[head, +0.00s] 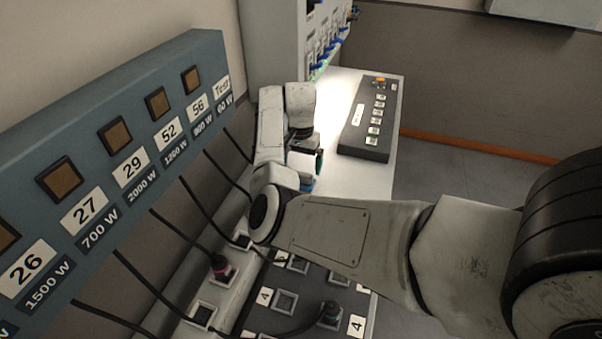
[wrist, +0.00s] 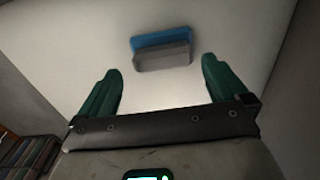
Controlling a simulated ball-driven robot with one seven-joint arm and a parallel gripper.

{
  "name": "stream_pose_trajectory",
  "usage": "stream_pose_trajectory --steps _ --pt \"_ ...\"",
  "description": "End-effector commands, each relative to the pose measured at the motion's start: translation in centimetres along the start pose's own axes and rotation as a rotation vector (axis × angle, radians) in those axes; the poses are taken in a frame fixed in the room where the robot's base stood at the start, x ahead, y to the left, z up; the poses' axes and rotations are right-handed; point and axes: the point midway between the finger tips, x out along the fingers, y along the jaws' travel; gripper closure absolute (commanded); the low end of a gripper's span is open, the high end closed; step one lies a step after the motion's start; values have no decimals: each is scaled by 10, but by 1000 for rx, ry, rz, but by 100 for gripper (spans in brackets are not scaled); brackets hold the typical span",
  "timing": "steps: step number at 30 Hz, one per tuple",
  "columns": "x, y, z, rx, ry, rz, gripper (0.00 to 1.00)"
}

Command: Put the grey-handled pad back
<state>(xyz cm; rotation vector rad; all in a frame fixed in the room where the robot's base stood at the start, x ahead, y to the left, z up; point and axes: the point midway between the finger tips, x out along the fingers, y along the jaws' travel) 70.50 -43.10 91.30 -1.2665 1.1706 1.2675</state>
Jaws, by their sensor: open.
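The pad, with a grey handle and a blue side (wrist: 161,50), lies on a white surface (wrist: 215,30) in the wrist view. It is beyond my fingertips, roughly centred between them and apart from both. My gripper (wrist: 160,78) is open and empty, with a green finger on each side. In the head view my gripper (head: 305,160) is over the white table, partly hidden by my own arm. A small patch of blue shows there beside my arm; I cannot tell whether it is the pad.
A dark control box (head: 365,135) with several buttons sits on the white table (head: 343,90), right of my gripper. A blue-grey labelled panel (head: 130,110) with hanging cables runs along the left. A socket board (head: 290,305) with plugs is below my arm.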

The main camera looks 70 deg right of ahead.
Motion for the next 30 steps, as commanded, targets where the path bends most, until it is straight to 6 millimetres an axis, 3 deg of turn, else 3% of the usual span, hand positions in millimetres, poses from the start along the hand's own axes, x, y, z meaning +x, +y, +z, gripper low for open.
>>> stream_pose_trajectory --steps 6,12,30 --pt "-44 0 -1 1 3 -2 0" --pt "-69 0 -1 1 1 0 0" --pt "-72 2 1 -7 8 6 0"
